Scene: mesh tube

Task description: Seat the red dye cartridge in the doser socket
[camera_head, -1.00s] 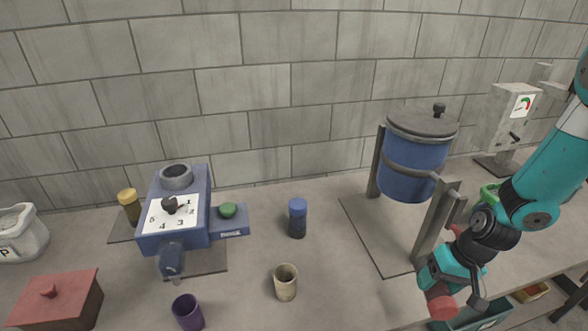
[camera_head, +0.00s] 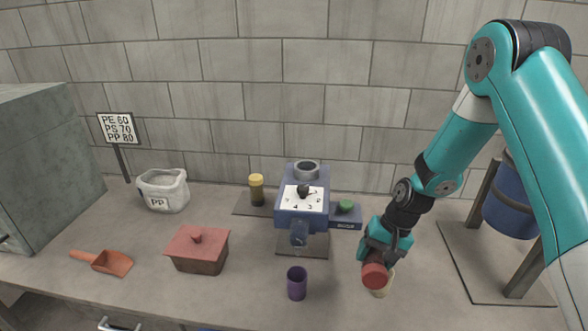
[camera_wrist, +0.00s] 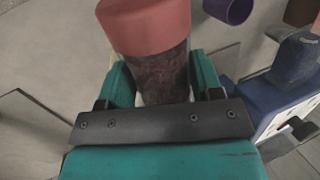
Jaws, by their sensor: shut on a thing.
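My gripper (camera_head: 379,258) is shut on the red dye cartridge, whose red cap (camera_head: 374,275) points toward the camera in the head view. In the wrist view the red cap (camera_wrist: 145,25) and its dark speckled body (camera_wrist: 160,75) sit between the two teal fingers. The blue doser (camera_head: 288,217) stands left of my gripper, with a numbered white dial face and a round grey socket ring (camera_head: 307,169) on top. I cannot see into the ring. The cartridge is held above the bench, right of the doser and apart from it.
A purple cup (camera_head: 297,284) stands in front of the doser. A beige cup (camera_head: 384,284) is partly hidden behind the cartridge. A yellow-capped cartridge (camera_head: 256,190) stands left of the doser, a green button (camera_head: 346,206) right. A red lidded box (camera_head: 199,250) and a blue tank (camera_head: 508,205) flank the area.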

